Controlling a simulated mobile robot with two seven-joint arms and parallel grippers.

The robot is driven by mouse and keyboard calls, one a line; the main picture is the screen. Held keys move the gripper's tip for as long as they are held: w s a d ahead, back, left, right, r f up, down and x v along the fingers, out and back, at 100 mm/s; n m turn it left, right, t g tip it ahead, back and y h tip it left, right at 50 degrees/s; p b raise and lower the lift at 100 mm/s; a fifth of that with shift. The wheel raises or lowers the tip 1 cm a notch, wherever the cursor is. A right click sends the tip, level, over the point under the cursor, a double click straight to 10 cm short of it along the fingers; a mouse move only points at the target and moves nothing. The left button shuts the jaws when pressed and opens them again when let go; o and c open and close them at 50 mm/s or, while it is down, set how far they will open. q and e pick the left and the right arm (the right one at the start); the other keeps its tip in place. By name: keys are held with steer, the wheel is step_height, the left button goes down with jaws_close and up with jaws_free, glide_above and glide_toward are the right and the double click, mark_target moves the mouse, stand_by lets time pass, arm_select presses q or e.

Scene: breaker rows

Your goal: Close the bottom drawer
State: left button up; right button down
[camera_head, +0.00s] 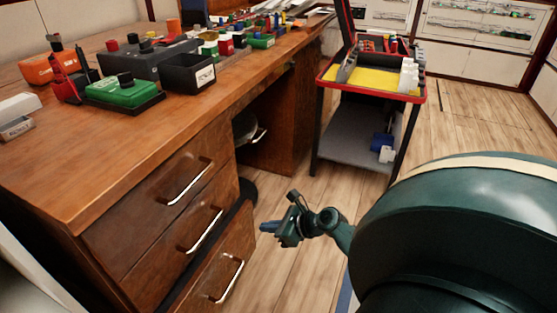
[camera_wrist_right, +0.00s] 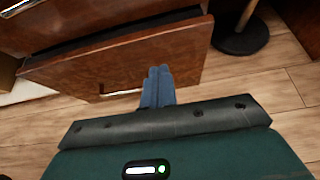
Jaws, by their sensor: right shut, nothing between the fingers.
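The bottom drawer (camera_head: 238,258) of the brown wooden desk stands pulled out, with a dark gap behind its front panel. Its metal handle (camera_head: 228,280) faces the floor side. In the right wrist view the drawer front (camera_wrist_right: 180,52) fills the upper middle, with its handle (camera_wrist_right: 120,92) partly hidden behind my fingers. My right gripper (camera_head: 268,227) is shut and empty, a little beyond the drawer front on its outer side. Its blue fingertips (camera_wrist_right: 158,80) point at the panel; I cannot tell whether they touch it. My left gripper is not in view.
The upper drawer (camera_head: 170,195) and middle drawer (camera_head: 190,240) look shut. A dark round base (camera_wrist_right: 240,38) with a pole stands on the floor beside the drawer. A red-edged cart (camera_head: 372,85) stands further back. The wooden floor before the desk is clear.

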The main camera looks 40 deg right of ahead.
mark_target(238, 224)
steer(key=x, duration=0.2)
steer(key=b+x, duration=0.1)
steer(key=x, duration=0.1)
steer(key=r+b+x, duration=0.1)
steer(key=x, duration=0.1)
steer(key=shift+w+a, duration=0.15)
steer(key=shift+w, duration=0.15)
steer(key=shift+w+a+b, duration=0.25)
steer(key=shift+w+b, duration=0.15)
steer(key=shift+w, duration=0.15)
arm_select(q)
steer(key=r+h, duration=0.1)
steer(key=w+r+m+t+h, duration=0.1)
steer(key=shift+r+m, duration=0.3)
arm_select(e)
steer(key=shift+r, duration=0.1)
